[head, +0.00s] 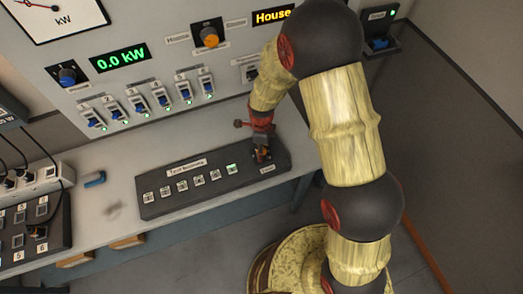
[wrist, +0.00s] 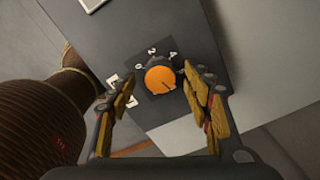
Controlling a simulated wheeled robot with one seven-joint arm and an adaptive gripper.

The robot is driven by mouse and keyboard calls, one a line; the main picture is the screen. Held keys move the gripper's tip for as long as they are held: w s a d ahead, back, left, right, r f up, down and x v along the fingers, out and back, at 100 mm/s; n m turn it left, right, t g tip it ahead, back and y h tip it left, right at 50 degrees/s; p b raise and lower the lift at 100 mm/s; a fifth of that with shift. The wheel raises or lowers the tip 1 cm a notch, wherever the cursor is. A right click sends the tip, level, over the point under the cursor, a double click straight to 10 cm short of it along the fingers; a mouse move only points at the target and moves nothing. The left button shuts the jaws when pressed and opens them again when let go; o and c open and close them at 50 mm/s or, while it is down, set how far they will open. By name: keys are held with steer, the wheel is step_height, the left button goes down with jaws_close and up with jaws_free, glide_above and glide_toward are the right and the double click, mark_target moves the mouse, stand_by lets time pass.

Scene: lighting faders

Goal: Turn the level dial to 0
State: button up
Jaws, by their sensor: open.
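The level dial is a round orange knob (wrist: 160,79) on a dark square plate in the wrist view. The numbers 0, 2 and 4 show along its far side, with 0 at the left. A short dark mark shows on the knob's lower right. My gripper (wrist: 158,76) is open, with one finger on each side of the knob; I cannot tell whether either finger touches it. In the head view my gripper (head: 262,150) is over the right end of the dark console (head: 205,207) and hides most of the dial.
The console has a row of small switches (head: 199,181) left of my gripper. Behind stands a wall panel with several blue-handled switches (head: 160,97), a blue knob (head: 67,76) and another orange dial (head: 210,37). A blue object (head: 95,180) lies on the bench.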

steer(key=shift+f, duration=0.6)
steer(key=c, duration=0.4)
steer(key=c, duration=0.7)
steer(key=shift+c, duration=0.3)
